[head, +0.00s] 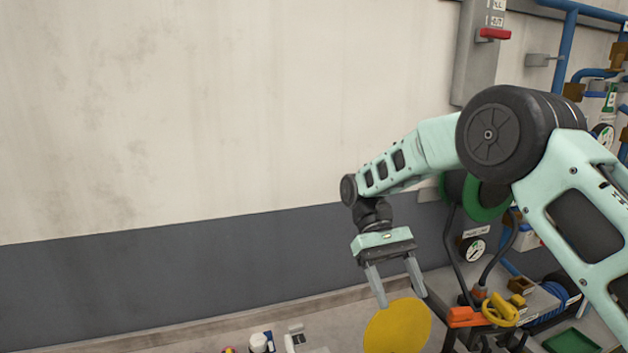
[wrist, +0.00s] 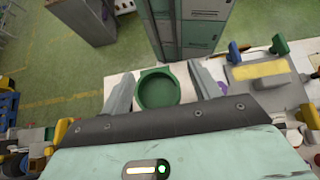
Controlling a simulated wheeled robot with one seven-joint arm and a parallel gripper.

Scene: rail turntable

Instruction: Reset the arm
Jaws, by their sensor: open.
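My arm reaches in from the right in the head view, and my gripper (head: 398,298) hangs from it with its fingers pointing down. The two grey fingers are spread apart with nothing between them. A yellow disc (head: 398,328) shows just below and behind the fingertips. In the wrist view my gripper (wrist: 160,88) is also open, and a round green dish (wrist: 157,89) shows between the fingers, lower down on a white surface. I cannot tell the distance from the fingers to either thing.
A wall box with a red handle (head: 493,34) and blue pipes (head: 563,50) are at the upper right. A yellow-handled part (head: 499,310) and a green tray (head: 571,341) are at the lower right. Grey-green cabinets (wrist: 190,30) stand beyond the table. The wall area at left is clear.

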